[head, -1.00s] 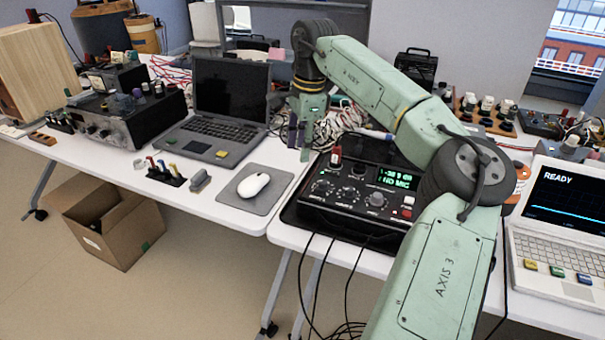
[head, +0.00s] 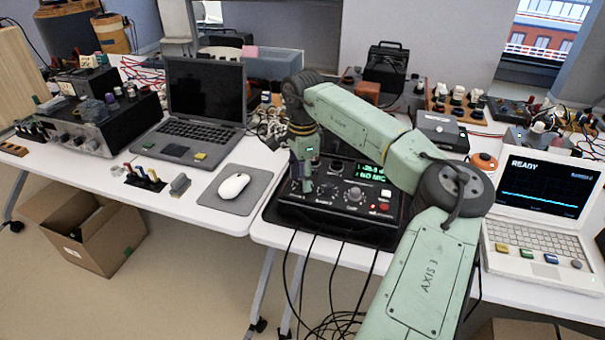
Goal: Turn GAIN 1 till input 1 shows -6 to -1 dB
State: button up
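The black audio interface (head: 345,229) lies in a dark tray on the right-hand white table, with a row of knobs along its front panel. Its green display (head: 371,172) has two lines; the top starts with "1" and the lower seems to read "NO MIC", but the level digits are too small to read surely. My gripper (head: 304,188) points down at the left end of the panel, over or at the leftmost knob, which it hides. I cannot tell whether it touches the knob or how far its fingers are apart. The knob labels are not legible.
A white laptop showing "READY" (head: 546,187) stands to the right. A dark laptop (head: 205,98) and a mouse (head: 233,186) on a grey pad are to the left. Several black cables (head: 318,270) hang off the front table edge. A cardboard box (head: 95,235) is on the floor.

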grip_shut()
dwell(0.6)
